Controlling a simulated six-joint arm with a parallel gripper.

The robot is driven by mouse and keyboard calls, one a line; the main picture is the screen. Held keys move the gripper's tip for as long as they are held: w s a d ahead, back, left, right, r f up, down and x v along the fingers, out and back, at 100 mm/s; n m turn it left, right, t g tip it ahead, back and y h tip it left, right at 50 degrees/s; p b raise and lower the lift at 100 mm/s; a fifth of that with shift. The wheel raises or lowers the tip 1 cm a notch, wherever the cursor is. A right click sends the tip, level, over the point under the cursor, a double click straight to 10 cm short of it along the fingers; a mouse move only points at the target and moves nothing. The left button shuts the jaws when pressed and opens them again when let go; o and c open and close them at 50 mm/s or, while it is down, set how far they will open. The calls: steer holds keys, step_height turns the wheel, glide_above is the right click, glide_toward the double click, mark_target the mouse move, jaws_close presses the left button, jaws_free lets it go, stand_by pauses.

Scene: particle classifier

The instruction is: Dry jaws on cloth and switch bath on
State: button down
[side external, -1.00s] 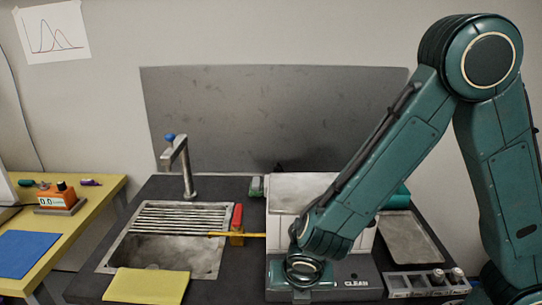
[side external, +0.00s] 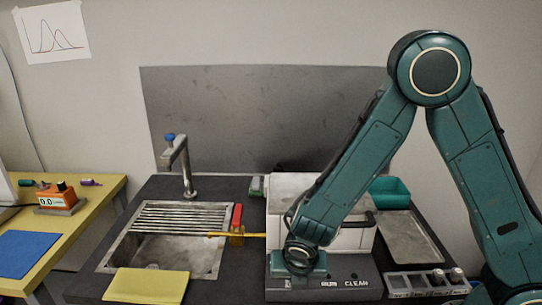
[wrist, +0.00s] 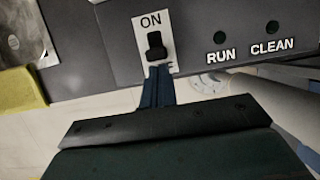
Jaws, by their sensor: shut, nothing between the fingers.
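The bath (side external: 350,238) is a white box with a dark front panel marked RUN and CLEAN. In the wrist view a black switch (wrist: 155,44) sits on a white plate (wrist: 143,23) marked ON. My gripper (wrist: 158,70) is shut and empty, its tips just below the switch; I cannot tell whether they touch it. In the side view my wrist stands before the panel's left part and hides the switch and fingertips. The yellow cloth (side external: 146,286) lies flat at the counter's front left, away from my gripper; its edge shows in the wrist view (wrist: 20,90).
A metal sink (side external: 175,253) with a rack and tap (side external: 182,165) is left of the bath.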

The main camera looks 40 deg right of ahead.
steer(key=shift+w, duration=0.1)
steer(key=shift+w+d, duration=0.95)
steer(key=shift+d, duration=0.05)
steer(key=shift+s, duration=0.1)
steer(key=shift+s+a, duration=0.3)
steer(key=shift+a, duration=0.1)
steer(key=shift+s+a+r, duration=0.2)
steer(key=shift+s+a, duration=0.4)
steer(key=shift+a, duration=0.05)
steer(key=shift+s+a+r, duration=0.15)
steer(key=shift+s+a, duration=0.4)
steer(key=shift+a, duration=0.05)
steer(key=v, duration=0.9)
steer(key=shift+r, duration=0.2)
steer(key=shift+d, duration=0.1)
